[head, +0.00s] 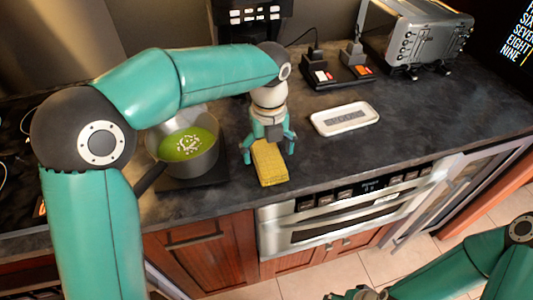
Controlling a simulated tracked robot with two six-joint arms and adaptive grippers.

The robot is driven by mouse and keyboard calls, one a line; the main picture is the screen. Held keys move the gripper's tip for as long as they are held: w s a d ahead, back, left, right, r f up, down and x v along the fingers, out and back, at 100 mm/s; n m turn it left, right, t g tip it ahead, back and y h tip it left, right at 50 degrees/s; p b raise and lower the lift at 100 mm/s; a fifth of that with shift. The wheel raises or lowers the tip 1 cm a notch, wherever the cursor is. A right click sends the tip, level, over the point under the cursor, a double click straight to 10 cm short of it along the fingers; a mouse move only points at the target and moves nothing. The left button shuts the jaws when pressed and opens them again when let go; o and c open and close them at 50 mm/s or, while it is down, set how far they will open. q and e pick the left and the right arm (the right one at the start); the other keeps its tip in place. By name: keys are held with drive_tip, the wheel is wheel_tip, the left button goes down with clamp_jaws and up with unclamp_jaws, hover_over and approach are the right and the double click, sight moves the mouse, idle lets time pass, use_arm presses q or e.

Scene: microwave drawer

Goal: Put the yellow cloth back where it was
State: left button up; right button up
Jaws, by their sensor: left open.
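The yellow cloth (270,168) lies folded on the dark countertop, near the front edge above the microwave drawer. My left gripper (268,149) points down over the cloth's far end with its fingers spread. One finger is on each side of the cloth; whether they touch it I cannot tell. The gripper's body hides the far end of the cloth. My right arm is low at the bottom right, in front of the counter, and its gripper (358,294) is cut off by the frame's bottom edge.
A pot (184,150) of green soup stands left of the cloth, its handle toward the front. A white tray (345,118) lies to the right. A dark holder (338,72) and a toaster (428,35) stand behind. The front right counter is clear. The microwave drawer (340,210) looks shut.

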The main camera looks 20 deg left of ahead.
sight(268, 156)
use_arm(q)
wheel_tip(268, 156, up, 11)
drive_tip(key=p, duration=0.1)
idle(0.7)
